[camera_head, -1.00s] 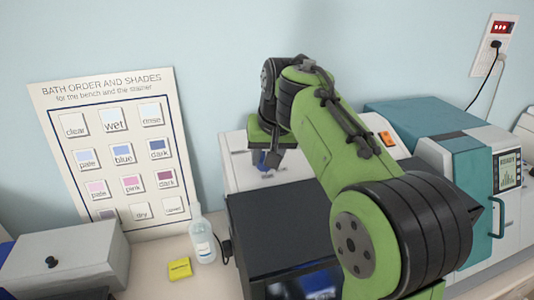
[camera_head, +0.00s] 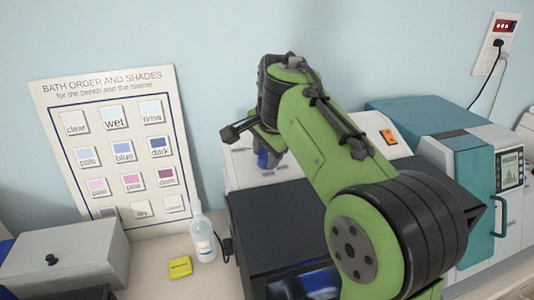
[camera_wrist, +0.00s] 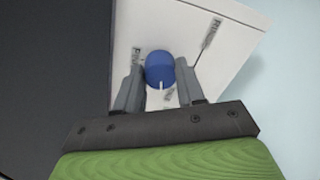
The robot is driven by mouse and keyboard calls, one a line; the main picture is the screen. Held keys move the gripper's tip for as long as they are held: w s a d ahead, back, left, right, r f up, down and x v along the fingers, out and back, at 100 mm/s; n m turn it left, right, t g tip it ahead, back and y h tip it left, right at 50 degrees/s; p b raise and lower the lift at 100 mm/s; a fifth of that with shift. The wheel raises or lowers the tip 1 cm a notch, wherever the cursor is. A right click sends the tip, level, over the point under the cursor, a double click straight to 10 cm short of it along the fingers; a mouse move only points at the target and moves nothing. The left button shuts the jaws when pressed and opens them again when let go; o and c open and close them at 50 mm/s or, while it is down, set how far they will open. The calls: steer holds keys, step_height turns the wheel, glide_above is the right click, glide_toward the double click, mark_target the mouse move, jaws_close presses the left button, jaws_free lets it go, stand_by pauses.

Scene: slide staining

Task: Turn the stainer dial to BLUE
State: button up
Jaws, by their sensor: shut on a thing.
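The stainer's dial is a blue round knob (camera_wrist: 160,68) on a white panel (camera_wrist: 225,45), seen in the wrist view. My gripper (camera_wrist: 160,80) is shut on it, one grey finger on each side. A white pointer mark on the dial points down in the wrist view, toward a small label (camera_wrist: 168,98) partly between the fingers. Other labels stand at the left (camera_wrist: 137,60) and upper right (camera_wrist: 211,33); their words are too small to read surely. In the head view the dial (camera_head: 264,160) is partly hidden by my gripper, and the panel (camera_head: 236,172) rises behind a dark box.
The dark box (camera_head: 270,225) stands below the panel. A teal and white machine (camera_head: 460,160) with a screen is at right. At left are a shade chart (camera_head: 125,210), a bottle (camera_head: 202,240), a yellow block (camera_head: 180,267) and a grey box (camera_head: 75,255).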

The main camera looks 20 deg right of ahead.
steer(key=m, duration=0.4)
steer(key=shift+m, duration=0.3)
steer(key=shift+w+m, duration=0.1)
steer(key=shift+m, duration=1.9)
steer(key=o, duration=1)
steer(key=shift+o, duration=0.2)
